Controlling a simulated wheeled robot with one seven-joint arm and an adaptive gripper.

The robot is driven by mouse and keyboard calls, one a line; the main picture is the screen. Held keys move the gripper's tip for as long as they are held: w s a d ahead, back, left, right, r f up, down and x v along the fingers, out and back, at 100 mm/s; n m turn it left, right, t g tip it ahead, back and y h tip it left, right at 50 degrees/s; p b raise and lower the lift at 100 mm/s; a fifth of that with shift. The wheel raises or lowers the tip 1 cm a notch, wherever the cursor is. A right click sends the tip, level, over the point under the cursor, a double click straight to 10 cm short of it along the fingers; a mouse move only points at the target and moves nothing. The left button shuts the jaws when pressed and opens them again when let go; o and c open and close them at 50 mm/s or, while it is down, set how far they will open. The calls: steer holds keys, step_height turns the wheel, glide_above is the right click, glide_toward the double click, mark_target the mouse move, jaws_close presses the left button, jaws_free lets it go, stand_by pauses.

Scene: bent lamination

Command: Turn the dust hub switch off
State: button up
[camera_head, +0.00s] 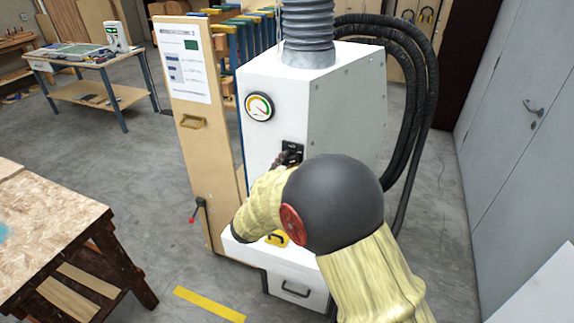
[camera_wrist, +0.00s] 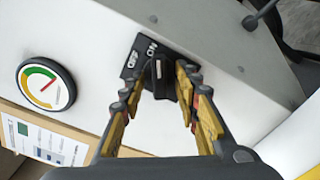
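The dust hub (camera_head: 340,105) is a white cabinet with a grey hose on top. Its switch is a black plate (camera_wrist: 128,70) marked ON and OFF with a black rotary knob (camera_wrist: 158,70) that bears a pale mark. In the head view the switch plate (camera_head: 292,147) is partly hidden by my gripper (camera_head: 284,160). In the wrist view my gripper (camera_wrist: 163,78) is open, its yellow-and-black fingers on either side of the knob. I cannot tell whether the fingertips touch it. Which label the knob points to is unclear.
A round gauge (camera_head: 259,106) sits beside the switch on the cabinet face. A tan panel (camera_head: 205,150) with a posted sheet stands at its left. Black hoses (camera_head: 425,80) curve down its right side. A wooden workbench (camera_head: 45,230) is at the lower left.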

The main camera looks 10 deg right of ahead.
steer(key=shift+c, duration=1.4)
jaws_close()
